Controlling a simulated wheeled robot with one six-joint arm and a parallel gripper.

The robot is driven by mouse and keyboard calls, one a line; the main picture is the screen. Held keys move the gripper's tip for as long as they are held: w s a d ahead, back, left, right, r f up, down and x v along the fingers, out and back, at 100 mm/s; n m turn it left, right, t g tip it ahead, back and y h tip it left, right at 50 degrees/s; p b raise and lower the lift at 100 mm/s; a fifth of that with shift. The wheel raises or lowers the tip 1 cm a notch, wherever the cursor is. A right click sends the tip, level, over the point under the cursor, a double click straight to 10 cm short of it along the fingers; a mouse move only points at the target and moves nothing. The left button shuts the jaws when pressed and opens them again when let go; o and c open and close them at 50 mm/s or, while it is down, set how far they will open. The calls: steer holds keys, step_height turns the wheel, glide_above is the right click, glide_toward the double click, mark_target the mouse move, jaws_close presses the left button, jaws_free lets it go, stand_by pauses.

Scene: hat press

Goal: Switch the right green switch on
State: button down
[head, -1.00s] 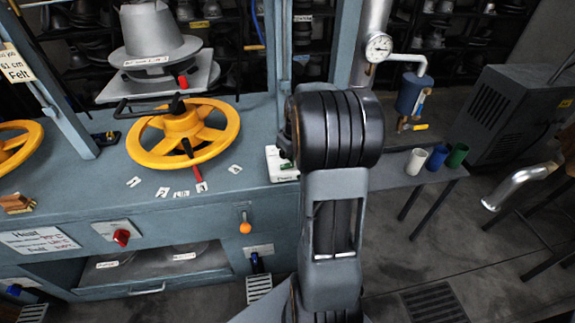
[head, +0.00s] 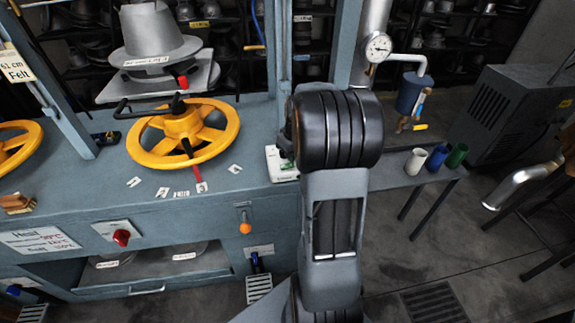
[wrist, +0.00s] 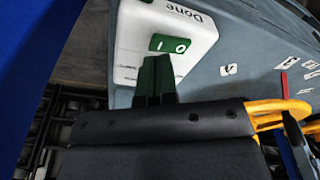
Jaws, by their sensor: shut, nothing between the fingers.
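The green switch (wrist: 170,43) is a rocker marked I and O, set in a white box (wrist: 128,35) labelled "Done". In the head view the white box (head: 274,162) sits at the right end of the blue press bench, partly hidden by my arm. My gripper (wrist: 157,62) is shut and empty. In the wrist view its dark green fingertips are just below the I end of the switch. I cannot tell whether they touch it. In the head view my arm hides the gripper.
A yellow handwheel (head: 205,125) stands left of the box on the blue bench (head: 165,220). A blue upright (head: 346,45) rises behind my arm. Several cups, including a green cup (head: 457,155), stand on a side table to the right. Small white labels lie between wheel and box.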

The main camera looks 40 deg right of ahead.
mark_target(291, 165)
steer(key=shift+f+b, duration=0.9)
steer(key=shift+f, duration=0.35)
stand_by(0.6)
steer(key=shift+r, duration=0.2)
steer(key=shift+r+p, duration=2.65)
steer(key=shift+r, duration=0.75)
steer(key=shift+s+f+m, duration=0.1)
steer(key=shift+f+m, duration=0.1)
steer(key=shift+m, duration=0.3)
steer(key=s+a+r+t, duration=0.1)
steer(key=s+a+r, duration=0.2)
steer(key=s+a, duration=0.3)
steer(key=s+a+r, duration=0.3)
steer(key=s+a, duration=0.4)
steer(key=a, duration=0.8)
steer(key=shift+s+a+t, duration=0.25)
steer(key=shift+t, duration=0.15)
